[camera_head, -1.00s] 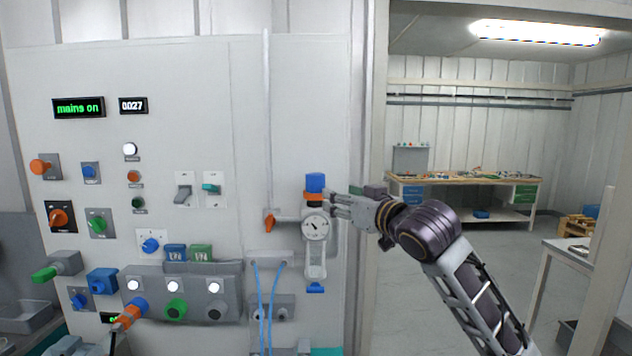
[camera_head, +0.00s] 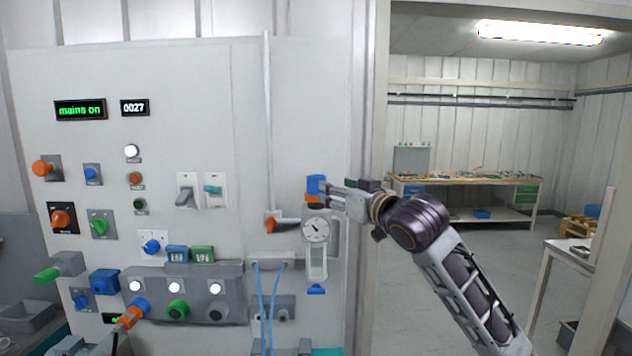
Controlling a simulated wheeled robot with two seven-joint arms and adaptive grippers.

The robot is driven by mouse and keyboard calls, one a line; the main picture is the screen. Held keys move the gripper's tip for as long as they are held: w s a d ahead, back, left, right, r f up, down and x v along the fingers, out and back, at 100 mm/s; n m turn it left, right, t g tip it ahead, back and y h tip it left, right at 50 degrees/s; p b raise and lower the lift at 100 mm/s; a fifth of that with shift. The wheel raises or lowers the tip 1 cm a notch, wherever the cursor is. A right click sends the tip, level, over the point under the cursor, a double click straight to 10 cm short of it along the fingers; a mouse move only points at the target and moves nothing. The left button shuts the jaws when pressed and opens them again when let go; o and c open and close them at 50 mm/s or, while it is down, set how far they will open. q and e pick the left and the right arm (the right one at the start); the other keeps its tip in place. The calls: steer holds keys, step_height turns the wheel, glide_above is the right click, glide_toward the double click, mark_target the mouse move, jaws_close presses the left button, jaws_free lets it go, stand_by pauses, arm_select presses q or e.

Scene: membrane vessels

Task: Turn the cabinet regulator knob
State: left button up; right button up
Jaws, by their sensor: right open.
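The regulator knob is the blue cap (camera_head: 315,184) on an orange collar (camera_head: 312,198), on the right part of the pale cabinet panel. A round white gauge (camera_head: 316,230) sits just below it, with a clear bowl under that. My right gripper (camera_head: 326,190) comes in from the right with its fingers pointing left at the knob. It is open, and its fingertips are at the knob's right edge. I cannot tell whether they touch it.
An orange valve handle (camera_head: 273,222) on a pipe is left of the gauge. Two blue hoses (camera_head: 262,305) hang below. The panel's left side holds several knobs, switches and an orange plug (camera_head: 132,315). A workbench (camera_head: 465,183) stands in the room behind, right.

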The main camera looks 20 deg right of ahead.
mark_target(316, 182)
steer(key=shift+p+x, duration=1.65)
steer(key=shift+x, duration=3.95)
steer(key=shift+c, duration=0.2)
steer(key=c, duration=0.7)
